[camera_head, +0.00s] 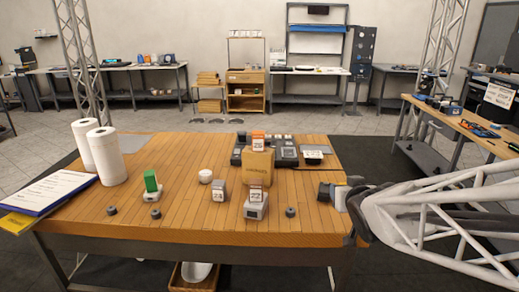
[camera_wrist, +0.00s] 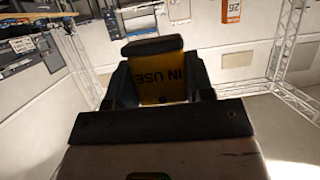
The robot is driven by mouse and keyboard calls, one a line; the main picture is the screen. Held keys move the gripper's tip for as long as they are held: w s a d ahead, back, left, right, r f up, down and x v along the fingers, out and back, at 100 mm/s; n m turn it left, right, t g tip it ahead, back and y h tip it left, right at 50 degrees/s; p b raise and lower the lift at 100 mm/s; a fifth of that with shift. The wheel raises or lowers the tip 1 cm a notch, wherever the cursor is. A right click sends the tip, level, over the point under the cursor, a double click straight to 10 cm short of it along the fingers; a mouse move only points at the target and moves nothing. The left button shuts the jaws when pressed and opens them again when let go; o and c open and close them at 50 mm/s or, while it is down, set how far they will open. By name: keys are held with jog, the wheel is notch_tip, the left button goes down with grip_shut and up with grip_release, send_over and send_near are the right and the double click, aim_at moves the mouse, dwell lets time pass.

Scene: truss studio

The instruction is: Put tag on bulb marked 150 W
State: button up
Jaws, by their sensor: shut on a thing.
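My gripper (camera_head: 334,194) is at the right edge of the wooden table in the head view, low and pointing left. In the wrist view my gripper (camera_wrist: 160,72) is shut on a yellow tag (camera_wrist: 165,88) that reads "IN USE" upside down, with a dark bar at its top end. The tag cannot be made out in the head view. No 150 W marking is readable, and I cannot tell which item is that bulb. A small white rounded object (camera_head: 205,176) stands mid-table.
On the table (camera_head: 190,232) are a tan bag or box (camera_head: 258,168), grey blocks with number cards (camera_head: 219,190) (camera_head: 255,207), a green block on a white base (camera_head: 151,183), small dark cylinders (camera_head: 291,212), paper rolls (camera_head: 106,158) and a clipboard (camera_head: 50,190). Dark devices (camera_head: 285,152) sit behind.

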jog(key=shift+r, duration=0.65)
jog(key=w+a+r+n+y, duration=0.1)
jog(key=w+a+r, duration=0.1)
jog(key=w+a, duration=0.85)
jog(key=w+a+r+n+y, duration=0.1)
jog(key=w+a+r, duration=0.1)
jog(key=w+a, duration=0.85)
jog(key=w+a+f+n+y, duration=0.1)
jog(key=w+a, duration=0.4)
jog(key=a, duration=0.3)
jog(key=w+a+f+g, duration=0.1)
jog(key=w+a+f, duration=0.1)
jog(key=w+a, duration=0.45)
jog(key=w+a+f+n+y, duration=0.1)
jog(key=w+a, duration=0.3)
jog(key=a, duration=0.6)
jog(key=shift+s+a+f, duration=0.1)
jog(key=shift+s+f, duration=0.05)
jog(key=shift+f, duration=1.1)
jog(key=shift+s+f, duration=0.1)
jog(key=shift+f, duration=1.15)
jog(key=shift+f, duration=2.5)
